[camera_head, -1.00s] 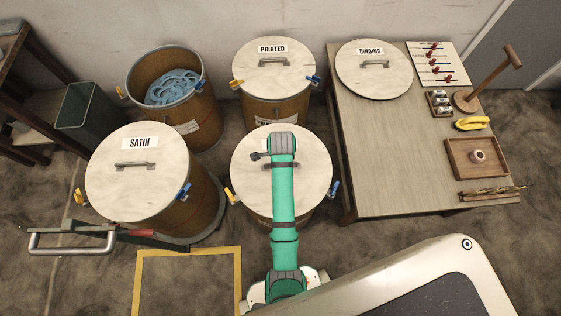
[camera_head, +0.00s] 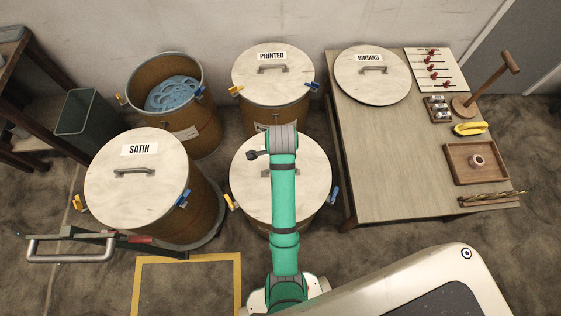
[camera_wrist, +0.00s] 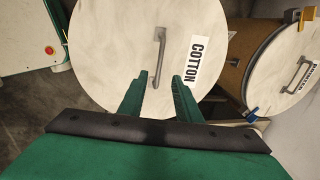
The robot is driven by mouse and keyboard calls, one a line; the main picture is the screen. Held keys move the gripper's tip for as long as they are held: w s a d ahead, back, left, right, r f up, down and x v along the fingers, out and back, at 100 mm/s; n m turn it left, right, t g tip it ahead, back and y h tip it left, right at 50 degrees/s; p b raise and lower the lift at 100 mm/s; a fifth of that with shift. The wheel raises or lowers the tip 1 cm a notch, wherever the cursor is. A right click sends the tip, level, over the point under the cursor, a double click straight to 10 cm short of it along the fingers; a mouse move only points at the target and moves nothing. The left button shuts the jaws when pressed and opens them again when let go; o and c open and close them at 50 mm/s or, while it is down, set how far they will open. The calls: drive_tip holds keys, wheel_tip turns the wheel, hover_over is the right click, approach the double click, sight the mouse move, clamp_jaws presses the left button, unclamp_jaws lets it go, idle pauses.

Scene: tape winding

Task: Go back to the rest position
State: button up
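My gripper (camera_wrist: 160,75) is open and empty in the wrist view, its two green fingers apart and pointing toward the round pale lid labelled COTTON (camera_wrist: 105,45). The lid's grey handle (camera_wrist: 160,50) shows beyond the gap between the fingers; I cannot tell the exact distance. In the head view my green arm (camera_head: 284,205) stretches over the front middle drum and its lid (camera_head: 312,180). The gripper itself is hidden there behind the arm's end.
Drums with lids marked SATIN (camera_head: 115,190) and PRINTED (camera_head: 255,85) stand nearby. An open drum (camera_head: 200,110) holds blue ribbon (camera_head: 175,93). The BINDING lid (camera_head: 370,88) lies on the table (camera_head: 385,160), which also carries a tray (camera_head: 453,160). A trolley handle (camera_head: 70,255) is at left.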

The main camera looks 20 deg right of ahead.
drive_tip(key=shift+f, duration=0.1)
idle(0.3)
drive_tip(key=s+a+f+n+t, duration=0.1)
drive_tip(key=s+a+f+n, duration=0.1)
drive_tip(key=s+a+f+n+t, duration=0.2)
drive_tip(key=a+f+n, duration=0.1)
drive_tip(key=shift+s+a+f, duration=0.35)
drive_tip(key=shift+s, duration=0.05)
drive_tip(key=s+a+r+n+t, duration=0.3)
drive_tip(key=s+r+n, duration=0.1)
drive_tip(key=s+n, duration=0.25)
drive_tip(key=s+a+r+n+t, duration=0.4)
drive_tip(key=s+r+n, duration=0.1)
drive_tip(key=s, duration=0.3)
drive_tip(key=s+a+r+n+t, duration=0.1)
drive_tip(key=s+r+n+t, duration=0.2)
drive_tip(key=s+r, duration=0.3)
wheel_tip(320, 180, up, 5)
drive_tip(key=shift+s+f+n+y, duration=0.1)
drive_tip(key=shift+s+n+y, duration=0.25)
drive_tip(key=shift+n, duration=0.5)
drive_tip(key=shift+a, duration=0.1)
